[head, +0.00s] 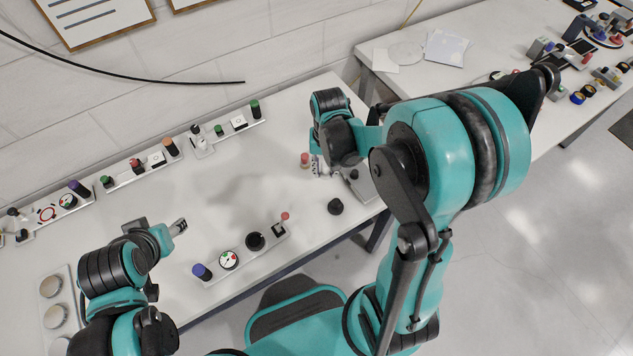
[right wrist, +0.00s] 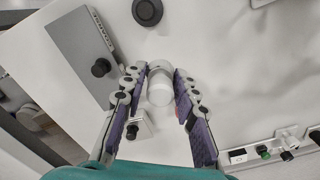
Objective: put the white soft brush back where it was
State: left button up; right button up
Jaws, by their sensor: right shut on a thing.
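A white rounded thing (right wrist: 159,88), which looks like the white soft brush, is between the fingers of my right gripper (right wrist: 160,86) in the right wrist view. The fingers are shut on it, over the white table. In the head view my right gripper (head: 321,167) is at the table's right part, beside a red-topped piece (head: 304,158); the arm hides most of what it holds. My left gripper (head: 179,228) is over the table's left part, with nothing seen in it. Its finger gap is too small to judge.
A grey panel (right wrist: 80,38) with a black knob is close to my right gripper. A round black knob (head: 335,206) stands near the table's right edge. A panel with a gauge (head: 229,260) lies at the front edge. Several panels line the wall. The table's middle (head: 240,190) is clear.

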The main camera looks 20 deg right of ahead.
jog(key=s+d+r+m, duration=0.3)
jog(key=s+d+m, duration=0.3)
jog(key=s+m, duration=0.15)
jog(key=m+b, duration=0.1)
jog(key=b, duration=0.3)
send_over(320, 186)
notch_tip(320, 186, down, 8)
jog(key=shift+w+r, duration=0.1)
jog(key=shift+r, duration=0.05)
jog(key=shift+f+b, duration=1.05)
jog(key=shift+f, duration=0.8)
jog(key=shift+f, duration=0.2)
jog(key=o, duration=1.1)
jog(key=shift+r, duration=0.1)
